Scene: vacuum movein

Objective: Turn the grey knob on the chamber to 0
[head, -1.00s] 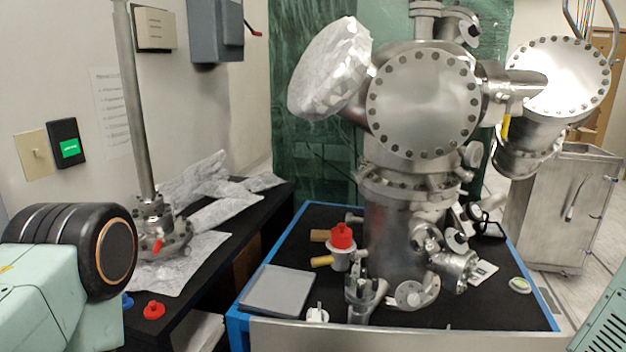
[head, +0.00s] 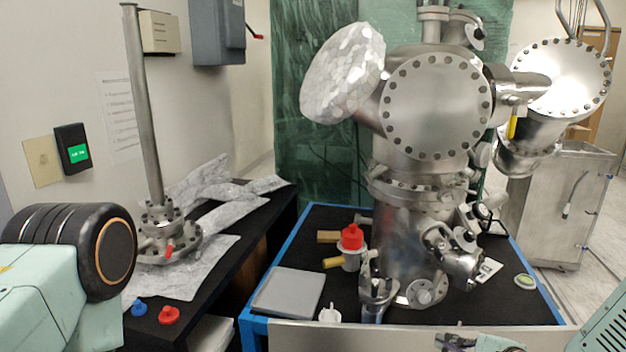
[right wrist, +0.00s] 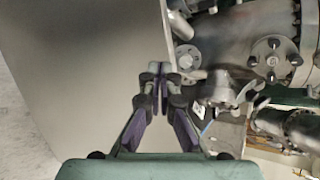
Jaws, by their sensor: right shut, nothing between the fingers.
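The steel chamber (head: 405,250) stands on the black-topped, blue-edged table (head: 254,320). I cannot tell for sure which round fitting is the grey knob; several round grey fittings sit low on the chamber, among them a small round flange (head: 423,298). In the right wrist view, a round bolted fitting (right wrist: 272,60) shows on the chamber wall. My right gripper (head: 458,343) shows at the bottom edge of the head view, in front of the table. In the right wrist view its fingertips (right wrist: 167,76) are together and empty, apart from the chamber. My left gripper is out of view.
A grey flat plate (head: 288,292) and a red-capped valve (head: 352,238) are left of the chamber. The table's pale front panel (head: 330,338) lies below. A black side bench (head: 225,262) with foil and a steel post (head: 145,110) is at left. A steel cabinet (head: 570,205) stands at right.

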